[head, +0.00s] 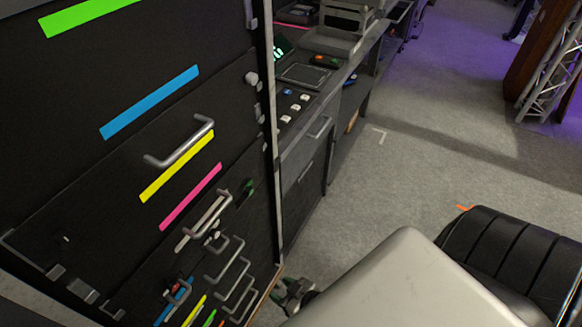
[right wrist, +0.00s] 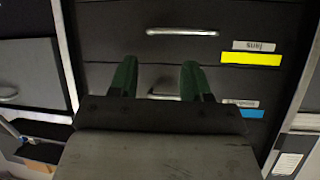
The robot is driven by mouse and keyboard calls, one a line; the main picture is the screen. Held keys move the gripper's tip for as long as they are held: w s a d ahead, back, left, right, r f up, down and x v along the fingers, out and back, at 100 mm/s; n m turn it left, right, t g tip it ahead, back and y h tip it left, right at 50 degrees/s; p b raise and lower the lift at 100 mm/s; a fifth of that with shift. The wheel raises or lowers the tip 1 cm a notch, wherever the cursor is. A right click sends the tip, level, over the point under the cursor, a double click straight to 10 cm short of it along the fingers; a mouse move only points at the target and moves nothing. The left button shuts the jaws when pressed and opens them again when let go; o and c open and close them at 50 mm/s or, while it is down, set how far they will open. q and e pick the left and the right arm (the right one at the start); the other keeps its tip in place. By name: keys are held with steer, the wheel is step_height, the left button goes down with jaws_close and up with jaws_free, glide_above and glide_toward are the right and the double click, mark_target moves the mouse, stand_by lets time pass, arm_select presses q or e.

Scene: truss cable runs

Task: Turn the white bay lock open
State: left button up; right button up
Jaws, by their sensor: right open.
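The tall black cabinet (head: 100,170) fills the left of the head view, with drawers, metal handles and coloured strips. I cannot tell which fitting is the white bay lock. My right gripper (head: 296,293) is low in front of the cabinet, partly hidden by my pale arm. In the right wrist view my right gripper (right wrist: 158,80) is open and empty, its green fingers pointing at drawer fronts. My left gripper is not in view.
A drawer handle (right wrist: 182,32), a yellow strip (right wrist: 251,58) and a blue strip (right wrist: 237,112) show in the right wrist view. A workbench (head: 305,135) with buttons stands beyond the cabinet. Grey carpet (head: 420,165) is open to the right, with a metal truss (head: 550,80) behind.

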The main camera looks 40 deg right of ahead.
steer(key=shift+g+h, duration=0.5)
steer(key=shift+g, duration=0.3)
steer(key=shift+s+d+f, duration=0.2)
steer(key=shift+s+f, duration=0.15)
steer(key=shift+f, duration=0.5)
steer(key=shift+s+d+f, duration=0.15)
steer(key=shift+s+f, duration=0.15)
steer(key=shift+f, duration=0.55)
steer(key=shift+s+d+f, duration=0.2)
steer(key=shift+s+f, duration=0.15)
steer(key=shift+f, duration=0.5)
